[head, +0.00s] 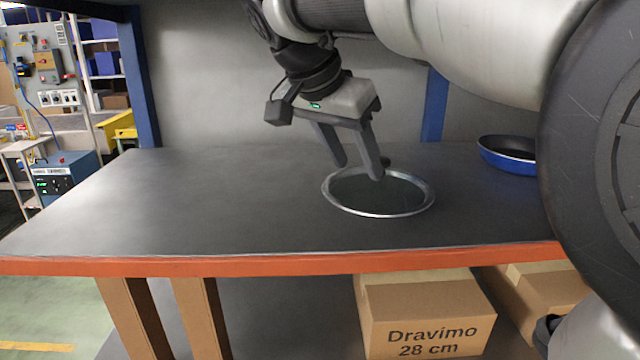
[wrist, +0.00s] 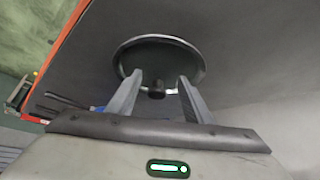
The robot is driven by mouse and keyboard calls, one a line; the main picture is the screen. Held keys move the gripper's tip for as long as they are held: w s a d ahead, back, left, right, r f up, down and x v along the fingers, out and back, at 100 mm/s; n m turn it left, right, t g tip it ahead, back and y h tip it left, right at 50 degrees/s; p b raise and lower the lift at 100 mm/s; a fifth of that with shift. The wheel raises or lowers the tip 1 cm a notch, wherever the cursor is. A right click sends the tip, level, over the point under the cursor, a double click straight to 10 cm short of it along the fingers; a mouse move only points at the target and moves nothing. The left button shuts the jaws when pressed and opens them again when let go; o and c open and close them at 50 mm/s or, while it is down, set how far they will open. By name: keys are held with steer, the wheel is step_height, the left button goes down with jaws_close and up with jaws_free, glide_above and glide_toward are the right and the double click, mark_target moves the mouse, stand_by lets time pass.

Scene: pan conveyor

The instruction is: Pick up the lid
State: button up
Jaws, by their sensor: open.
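The lid (head: 400,203) is a round glass disc with a silvery metal rim, lying flat on the dark table. Its small dark knob (head: 385,161) shows just behind a fingertip in the head view. My gripper (head: 358,170) is open above the lid, its fingers pointing down over the lid's far part. In the wrist view the lid (wrist: 150,48) lies beyond the fingers, and the knob (wrist: 156,90) shows between the two fingertips (wrist: 160,80). Nothing is held. I cannot tell whether the fingers touch the lid.
A blue pan (head: 508,160) with a dark inside stands at the right of the table, partly hidden by my arm. The table (head: 180,210) is clear to the left and has an orange front edge (head: 200,266). Cardboard boxes (head: 425,312) sit below it.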

mark_target(365, 186)
steer(key=shift+w+d, duration=1.3)
steer(key=shift+w, duration=0.05)
steer(key=w+d+f, duration=0.2)
steer(key=shift+w+d+f, duration=0.2)
steer(key=shift+f, duration=0.1)
jaws_close()
